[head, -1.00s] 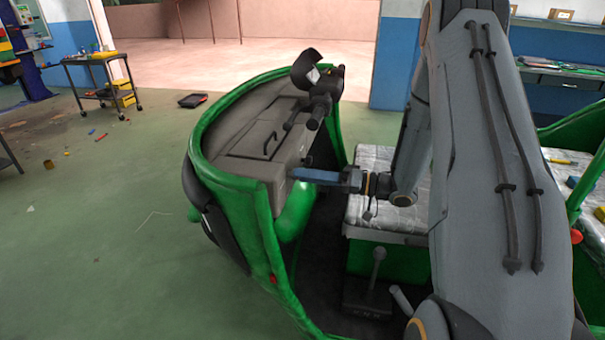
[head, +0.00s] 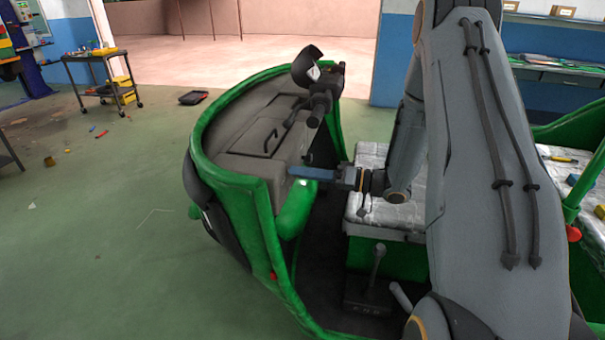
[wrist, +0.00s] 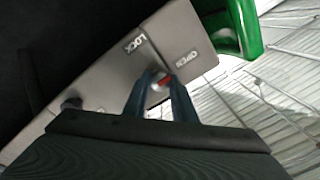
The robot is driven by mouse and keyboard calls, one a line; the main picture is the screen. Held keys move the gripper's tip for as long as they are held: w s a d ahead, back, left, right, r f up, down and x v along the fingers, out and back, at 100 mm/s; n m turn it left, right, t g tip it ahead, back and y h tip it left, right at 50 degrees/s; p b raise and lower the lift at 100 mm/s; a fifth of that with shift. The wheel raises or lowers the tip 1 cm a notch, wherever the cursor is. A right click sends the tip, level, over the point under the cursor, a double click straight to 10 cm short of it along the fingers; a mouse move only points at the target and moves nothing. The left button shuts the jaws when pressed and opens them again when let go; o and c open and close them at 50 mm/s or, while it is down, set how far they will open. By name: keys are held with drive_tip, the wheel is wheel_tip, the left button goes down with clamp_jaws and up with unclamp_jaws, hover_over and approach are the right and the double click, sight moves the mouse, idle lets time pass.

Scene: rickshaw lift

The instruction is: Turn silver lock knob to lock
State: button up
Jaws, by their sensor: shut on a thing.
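The silver lock knob (wrist: 157,76), with a red mark on it, sits on the grey dashboard panel (wrist: 120,88) in the wrist view. The word LOCK (wrist: 135,44) is printed above and left of it, and OPEN (wrist: 187,60) to its right. My gripper (wrist: 162,84) is shut on the knob, with a blue finger on either side; the fingers hide part of it. In the head view my gripper (head: 292,172) reaches left to the near right end of the dashboard, and the knob itself is hidden there.
The green rickshaw body (head: 262,240) curves around the dashboard. Black handlebars (head: 322,90) rise behind my gripper. The silver-covered seat (head: 368,160) lies under my arm. A lever (head: 376,265) stands on the rickshaw floor. Open green floor (head: 100,230) lies to the left.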

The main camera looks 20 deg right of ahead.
drive_tip(key=n+b, duration=0.4)
drive_tip(key=n, duration=1.3)
drive_tip(key=shift+w+d+b, duration=0.1)
drive_tip(key=shift+b, duration=0.3)
drive_tip(key=shift+n, duration=0.4)
drive_tip(key=o, duration=1)
drive_tip(key=shift+o, duration=0.2)
